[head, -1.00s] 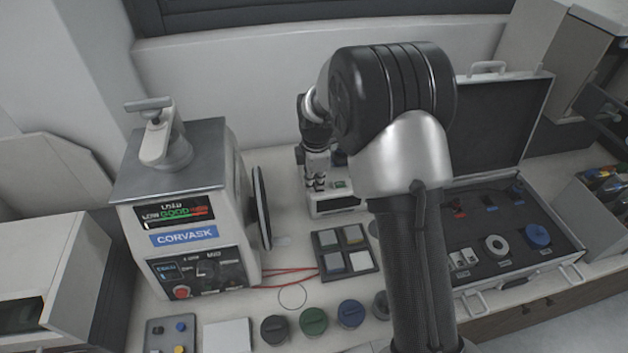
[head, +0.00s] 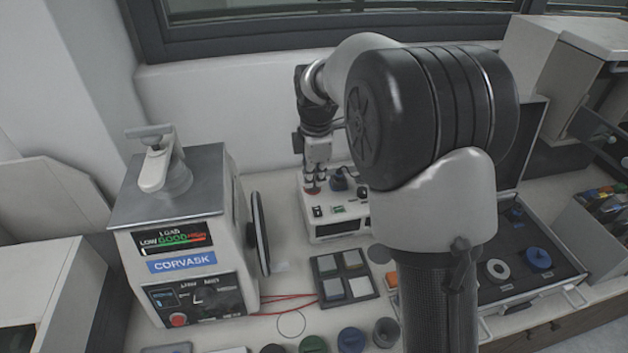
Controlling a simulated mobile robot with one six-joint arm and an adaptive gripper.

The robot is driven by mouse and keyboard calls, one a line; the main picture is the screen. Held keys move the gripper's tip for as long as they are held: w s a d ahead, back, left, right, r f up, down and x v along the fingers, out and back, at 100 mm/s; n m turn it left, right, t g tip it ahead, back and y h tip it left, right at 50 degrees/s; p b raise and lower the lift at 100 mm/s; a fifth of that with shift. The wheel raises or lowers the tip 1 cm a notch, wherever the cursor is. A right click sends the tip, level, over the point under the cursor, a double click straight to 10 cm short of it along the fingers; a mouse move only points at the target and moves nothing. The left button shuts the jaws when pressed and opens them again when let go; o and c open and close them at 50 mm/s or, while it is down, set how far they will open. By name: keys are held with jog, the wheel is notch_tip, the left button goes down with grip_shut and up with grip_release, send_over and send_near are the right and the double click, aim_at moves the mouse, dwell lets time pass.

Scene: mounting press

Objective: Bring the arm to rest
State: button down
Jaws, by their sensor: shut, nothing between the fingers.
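My arm rises from the bottom right, bends at a large black joint and reaches back to the left. My gripper (head: 317,178) points down over the small white control box (head: 327,217) at the back of the bench. Its fingers are together, with nothing seen between them. Whether the fingertips touch the box or hang just above it, I cannot tell. My arm hides part of the open case and the bench behind it.
The Corvask mounting press (head: 178,230) stands at the left, its round door (head: 260,232) swung open. A dark tray (head: 343,279) with several square pads lies in the middle. Several round jars line the front. An open foam-lined case (head: 525,275) stands at the right.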

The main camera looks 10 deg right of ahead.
dwell(0.3)
jog(key=s+r+m+t, duration=0.2)
jog(key=s+r+m, duration=0.8)
jog(key=s, duration=0.6)
jog(key=s+d+f+m+t, duration=0.1)
jog(key=s+m, duration=0.7)
jog(key=s, duration=0.8)
jog(key=shift+s+d+f, duration=0.15)
jog(key=shift+s+d, duration=0.05)
jog(key=shift+s, duration=0.2)
